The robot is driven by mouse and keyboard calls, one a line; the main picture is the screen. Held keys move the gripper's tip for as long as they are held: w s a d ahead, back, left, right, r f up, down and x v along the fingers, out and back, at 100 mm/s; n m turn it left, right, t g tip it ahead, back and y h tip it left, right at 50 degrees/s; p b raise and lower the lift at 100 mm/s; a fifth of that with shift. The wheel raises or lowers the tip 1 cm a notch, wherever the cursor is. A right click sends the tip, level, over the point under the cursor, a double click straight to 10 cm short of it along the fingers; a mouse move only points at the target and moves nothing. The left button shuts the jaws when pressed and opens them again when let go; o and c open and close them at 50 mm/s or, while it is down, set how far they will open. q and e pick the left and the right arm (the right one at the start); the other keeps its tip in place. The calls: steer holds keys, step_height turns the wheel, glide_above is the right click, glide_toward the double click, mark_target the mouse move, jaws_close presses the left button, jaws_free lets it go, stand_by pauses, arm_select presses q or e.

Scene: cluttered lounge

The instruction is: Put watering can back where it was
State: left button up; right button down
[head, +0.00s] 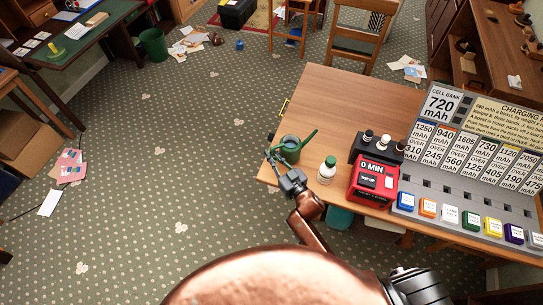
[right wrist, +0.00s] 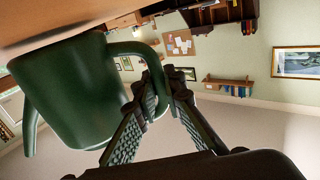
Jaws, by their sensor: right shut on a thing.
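The green watering can (head: 291,151) is at the left edge of the wooden table in the head view, its spout pointing up and right. It fills the left of the right wrist view (right wrist: 75,90), which looks upside down. My right gripper (head: 275,158) is at the can's left side, shut on its handle; its fingers (right wrist: 163,82) meet at the handle loop in the right wrist view. The can's base is close to the tabletop; I cannot tell whether it touches. My left gripper is not in view.
The wooden table (head: 345,95) is clear behind the can. A white bottle with a green cap (head: 326,171) stands to its right, then a red timer box (head: 372,183) and a grey cell-bank panel (head: 470,190) with coloured blocks.

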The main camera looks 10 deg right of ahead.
steer(key=shift+f, duration=0.3)
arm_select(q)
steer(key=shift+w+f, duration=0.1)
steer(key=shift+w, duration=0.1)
arm_select(e)
steer(key=shift+r, duration=0.1)
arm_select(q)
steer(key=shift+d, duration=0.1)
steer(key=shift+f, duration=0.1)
arm_select(e)
steer(key=c, duration=2)
jaws_free()
steer(key=shift+f, duration=0.2)
steer(key=shift+r, duration=0.1)
steer(key=p+v, duration=0.1)
steer(key=v, duration=1.1)
steer(key=shift+r, duration=0.1)
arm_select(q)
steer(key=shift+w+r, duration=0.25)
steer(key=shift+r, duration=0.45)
